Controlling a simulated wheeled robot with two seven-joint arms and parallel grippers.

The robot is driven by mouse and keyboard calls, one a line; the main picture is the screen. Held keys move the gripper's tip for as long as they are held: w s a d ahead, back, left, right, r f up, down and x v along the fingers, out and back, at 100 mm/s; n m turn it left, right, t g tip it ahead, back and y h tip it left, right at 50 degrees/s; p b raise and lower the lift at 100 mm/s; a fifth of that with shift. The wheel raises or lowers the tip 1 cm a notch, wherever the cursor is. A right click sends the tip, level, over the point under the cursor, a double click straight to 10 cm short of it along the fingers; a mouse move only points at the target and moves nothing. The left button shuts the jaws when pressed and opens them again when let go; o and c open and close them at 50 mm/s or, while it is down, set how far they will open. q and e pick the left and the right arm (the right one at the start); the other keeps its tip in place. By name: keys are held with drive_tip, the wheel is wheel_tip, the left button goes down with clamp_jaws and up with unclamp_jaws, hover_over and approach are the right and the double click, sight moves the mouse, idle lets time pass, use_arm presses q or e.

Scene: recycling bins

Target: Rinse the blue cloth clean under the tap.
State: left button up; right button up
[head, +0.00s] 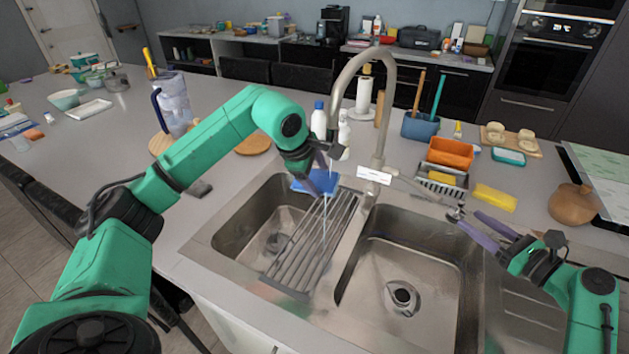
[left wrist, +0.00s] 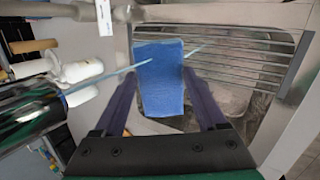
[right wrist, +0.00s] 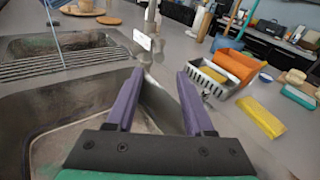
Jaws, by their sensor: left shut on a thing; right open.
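The blue cloth (head: 315,182) hangs over the back of the left basin, near the drying rack. My left gripper (head: 318,176) is shut on it; in the left wrist view the cloth (left wrist: 160,80) sits between the two purple fingers (left wrist: 158,105). The curved metal tap (head: 383,75) stands behind the divider. A thin stream of water (head: 325,215) falls from its spout past the cloth; in the left wrist view the stream (left wrist: 105,82) meets the cloth. My right gripper (head: 482,228) is open and empty by the right basin's right edge; it also shows in its wrist view (right wrist: 155,95).
A metal rack (head: 312,240) lies across the left basin (head: 237,220). The right basin (head: 403,270) is empty. White bottles (head: 319,120) stand behind the sink. An orange tub (head: 450,153), a sponge caddy (head: 440,185) and a yellow sponge (head: 494,198) are behind right.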

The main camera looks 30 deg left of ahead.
clamp_jaws()
wheel_tip(320, 180, up, 7)
drive_tip(key=w+a+n+g+h, duration=0.1)
drive_tip(key=a+n, duration=0.1)
drive_tip(key=n, duration=2.1)
drive_tip(key=n+h, duration=0.2)
drive_tip(key=n, duration=1.1)
hover_over(439, 197)
drive_tip(key=shift+s+a+f+g, duration=0.15)
drive_tip(key=shift+f+g, duration=0.25)
drive_tip(key=shift+f, duration=0.4)
drive_tip(key=f, duration=0.3)
drive_tip(key=shift+w+a+f, duration=0.1)
drive_tip(key=shift+w+f, duration=0.1)
drive_tip(key=shift+f, duration=0.15)
drive_tip(key=shift+d+f, duration=0.25)
drive_tip(key=shift+f, duration=0.1)
